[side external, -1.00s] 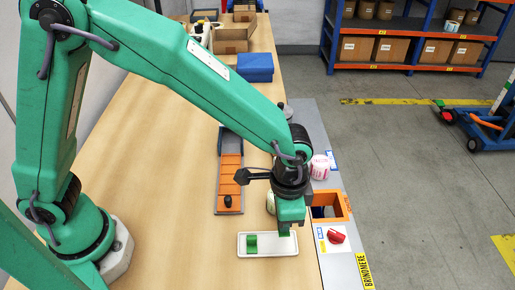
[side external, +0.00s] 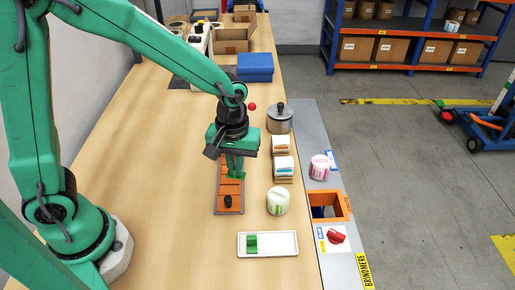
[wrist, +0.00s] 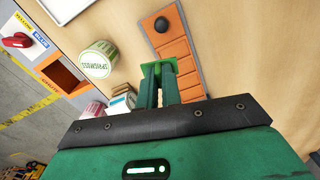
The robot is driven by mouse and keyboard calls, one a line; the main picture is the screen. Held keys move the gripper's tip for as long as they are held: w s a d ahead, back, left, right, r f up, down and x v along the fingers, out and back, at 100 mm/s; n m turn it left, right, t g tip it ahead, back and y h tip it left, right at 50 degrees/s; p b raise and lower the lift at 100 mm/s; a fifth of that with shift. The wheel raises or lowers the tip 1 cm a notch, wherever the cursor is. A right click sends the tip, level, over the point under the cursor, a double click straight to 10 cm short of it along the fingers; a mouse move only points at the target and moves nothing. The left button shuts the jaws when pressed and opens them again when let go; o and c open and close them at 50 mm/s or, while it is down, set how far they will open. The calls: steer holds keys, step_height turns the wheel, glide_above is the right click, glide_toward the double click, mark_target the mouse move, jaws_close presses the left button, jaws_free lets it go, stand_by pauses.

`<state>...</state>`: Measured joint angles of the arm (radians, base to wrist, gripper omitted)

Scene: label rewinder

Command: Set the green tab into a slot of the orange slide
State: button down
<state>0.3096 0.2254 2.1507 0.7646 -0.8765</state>
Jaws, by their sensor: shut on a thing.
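The orange slide (side external: 230,189) lies on the wooden bench, divided into segments by cross slots, with a black knob (side external: 228,201) near its front end. It also shows in the wrist view (wrist: 175,48). My gripper (side external: 236,168) points down over the slide's middle. Its fingers are shut on a green tab (wrist: 158,66), which shows at the fingertips over the slide's edge. I cannot tell whether the tab touches the slide or hangs above it. Another green piece (side external: 252,243) lies in the left part of the white tray (side external: 280,251).
A green-labelled jar (side external: 278,201), stacked label packs (side external: 283,166) and a metal pot (side external: 280,121) stand right of the slide. A pink-labelled jar (side external: 320,167), orange chute opening (side external: 343,207) and red knob (side external: 336,237) are farther right. The bench left of the slide is clear.

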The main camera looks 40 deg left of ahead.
mark_target(229, 188)
steer(key=shift+s+a+r+n, duration=0.1)
steer(key=shift+s+a+n, duration=0.1)
steer(key=shift+a+n, duration=1.05)
steer(key=shift+f, duration=0.25)
steer(key=shift+f, duration=2.95)
steer(key=shift+f, duration=0.3)
steer(key=c, duration=1.5)
jaws_free()
steer(key=shift+r, duration=0.15)
step_height(229, 188, up, 8)
steer(key=shift+f, duration=0.25)
